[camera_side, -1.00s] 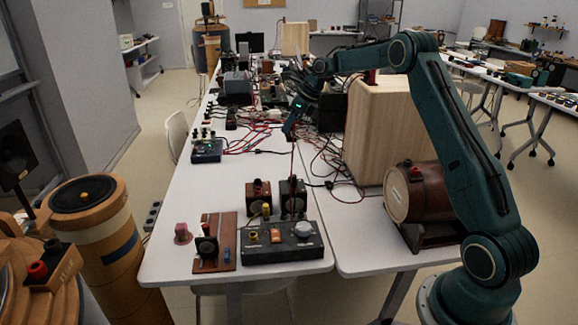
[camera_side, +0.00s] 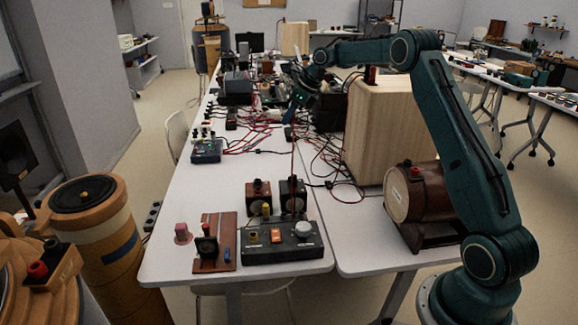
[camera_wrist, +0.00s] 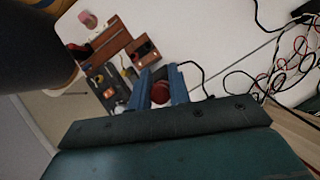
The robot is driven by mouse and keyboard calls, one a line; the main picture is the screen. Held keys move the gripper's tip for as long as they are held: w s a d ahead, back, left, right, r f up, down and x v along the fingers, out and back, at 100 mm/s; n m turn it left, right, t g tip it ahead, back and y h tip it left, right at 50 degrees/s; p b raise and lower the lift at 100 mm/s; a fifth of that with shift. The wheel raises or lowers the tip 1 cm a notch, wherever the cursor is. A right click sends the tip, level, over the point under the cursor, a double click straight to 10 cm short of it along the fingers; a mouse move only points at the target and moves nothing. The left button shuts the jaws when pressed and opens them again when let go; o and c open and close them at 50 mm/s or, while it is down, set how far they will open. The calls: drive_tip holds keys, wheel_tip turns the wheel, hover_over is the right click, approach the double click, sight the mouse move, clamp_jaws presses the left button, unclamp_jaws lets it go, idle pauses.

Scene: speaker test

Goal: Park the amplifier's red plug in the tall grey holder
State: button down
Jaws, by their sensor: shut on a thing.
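My gripper (camera_side: 291,117) hangs over the table's middle in the side view. In the wrist view its two blue fingers (camera_wrist: 162,92) are shut on the red plug (camera_wrist: 160,91). The plug is too small to tell in the side view; a thin dark red cable hangs below the gripper. The black amplifier (camera_side: 283,242), with an orange switch and a pale knob, sits at the near table edge; it also shows in the wrist view (camera_wrist: 108,86). A brown board (camera_side: 225,228) left of it bears a dark upright fixture (camera_side: 207,246). I cannot tell whether this is the tall grey holder.
Two small dark boxes (camera_side: 258,197) stand behind the amplifier. A pink cylinder (camera_side: 182,234) stands left of the board. Tangled red and black cables (camera_side: 265,138) lie farther back. A tall wooden box (camera_side: 382,130) stands at right.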

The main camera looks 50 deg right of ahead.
drive_tip(key=s+a+f, duration=0.1)
drive_tip(key=f, duration=0.2)
drive_tip(key=s+a+f+n, duration=0.1)
drive_tip(key=f, duration=0.2)
drive_tip(key=s+a+f+n+y, duration=0.1)
drive_tip(key=s+f, duration=0.1)
drive_tip(key=f, duration=0.1)
drive_tip(key=shift+a+f+g, duration=0.15)
drive_tip(key=shift+a+g, duration=0.1)
drive_tip(key=shift+g, duration=0.15)
drive_tip(key=s+a+f+n+y, duration=0.1)
drive_tip(key=s+a+f+n, duration=0.1)
drive_tip(key=s+a+f, duration=0.2)
wheel_tip(320, 180, down, 3)
drive_tip(key=shift+s+f+n+g, duration=0.2)
drive_tip(key=shift+s+n+g, duration=0.2)
drive_tip(key=shift+s, duration=0.35)
drive_tip(key=shift+f, duration=0.25)
drive_tip(key=shift+f, duration=3.2)
drive_tip(key=shift+f, duration=1.1)
drive_tip(key=c, duration=1.3)
unclamp_jaws()
drive_tip(key=shift+s, duration=0.1)
drive_tip(key=shift+o, duration=0.3)
